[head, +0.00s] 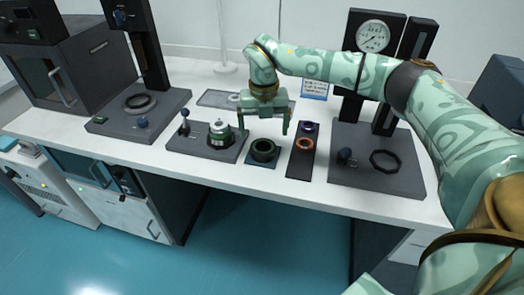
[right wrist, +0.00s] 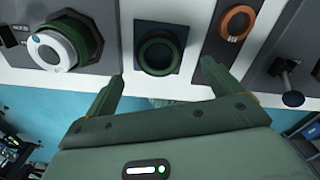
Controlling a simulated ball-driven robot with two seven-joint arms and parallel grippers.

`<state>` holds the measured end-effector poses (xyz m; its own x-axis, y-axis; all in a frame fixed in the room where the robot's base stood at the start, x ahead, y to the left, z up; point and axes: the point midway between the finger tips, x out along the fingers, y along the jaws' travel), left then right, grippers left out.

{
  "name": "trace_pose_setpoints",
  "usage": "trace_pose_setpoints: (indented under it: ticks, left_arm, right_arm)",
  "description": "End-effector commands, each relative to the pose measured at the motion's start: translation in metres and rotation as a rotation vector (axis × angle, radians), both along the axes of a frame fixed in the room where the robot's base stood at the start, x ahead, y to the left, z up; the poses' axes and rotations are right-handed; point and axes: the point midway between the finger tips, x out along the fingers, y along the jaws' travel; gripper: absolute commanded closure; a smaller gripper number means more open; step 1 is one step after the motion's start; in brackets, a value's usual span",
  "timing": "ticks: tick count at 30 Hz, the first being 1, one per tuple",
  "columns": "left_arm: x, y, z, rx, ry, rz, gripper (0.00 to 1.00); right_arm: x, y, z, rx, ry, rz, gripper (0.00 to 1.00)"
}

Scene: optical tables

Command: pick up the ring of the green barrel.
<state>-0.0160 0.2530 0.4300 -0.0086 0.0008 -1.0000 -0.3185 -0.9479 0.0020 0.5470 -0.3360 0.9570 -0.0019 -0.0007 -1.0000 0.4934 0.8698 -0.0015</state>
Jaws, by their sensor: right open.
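A dark green ring-shaped barrel (head: 263,151) stands on a small blue pad (head: 250,161) near the table's front edge. In the right wrist view the barrel (right wrist: 142,53) shows its round opening, dark inside. My right gripper (head: 264,127) points down above and slightly behind the barrel in the head view, its fingers spread apart with nothing between them. In the right wrist view the open right gripper (right wrist: 163,73) has the barrel just beyond its fingertips. To the left, a white-topped piece (head: 219,127) with a dark green ring around it sits on a grey plate. My left gripper is not in view.
A black strip (head: 296,170) with an orange ring (head: 305,144) and a bluish ring lies right of the barrel. A gauge stand (head: 374,36) with a dark ring on its base is farther right. A blue-knobbed lever (head: 184,124) stands on the grey plate.

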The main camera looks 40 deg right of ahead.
Motion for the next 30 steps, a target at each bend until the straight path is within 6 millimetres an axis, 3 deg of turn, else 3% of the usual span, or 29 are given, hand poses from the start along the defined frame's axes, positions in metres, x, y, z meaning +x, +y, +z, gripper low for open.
trace_pose_setpoints:
  ticks: [5, 12, 19, 20, 24, 25, 30]
  left_arm:
    - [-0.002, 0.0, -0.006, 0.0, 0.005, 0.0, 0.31]
    - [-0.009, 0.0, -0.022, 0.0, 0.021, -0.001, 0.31]
    - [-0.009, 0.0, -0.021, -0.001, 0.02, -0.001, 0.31]
    - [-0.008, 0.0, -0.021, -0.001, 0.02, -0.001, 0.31]
    - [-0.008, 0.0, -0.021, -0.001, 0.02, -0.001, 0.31]
    - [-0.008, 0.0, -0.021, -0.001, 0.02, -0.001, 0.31]
    - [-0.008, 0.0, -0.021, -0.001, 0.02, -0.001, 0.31]
  right_arm:
    - [0.001, 0.0, -0.014, 0.0, 0.001, 0.0, 0.09]
    - [0.002, 0.001, -0.053, 0.0, 0.002, 0.002, 0.09]
    - [0.002, 0.001, -0.054, 0.0, -0.002, 0.001, 0.09]
    - [0.002, 0.001, -0.054, 0.0, -0.002, 0.001, 0.12]
    - [0.002, 0.001, -0.054, 0.0, -0.001, 0.001, 0.51]
    - [0.002, 0.001, -0.054, 0.0, -0.001, 0.001, 0.56]
    - [0.002, 0.0, -0.054, 0.0, -0.001, 0.001, 0.57]
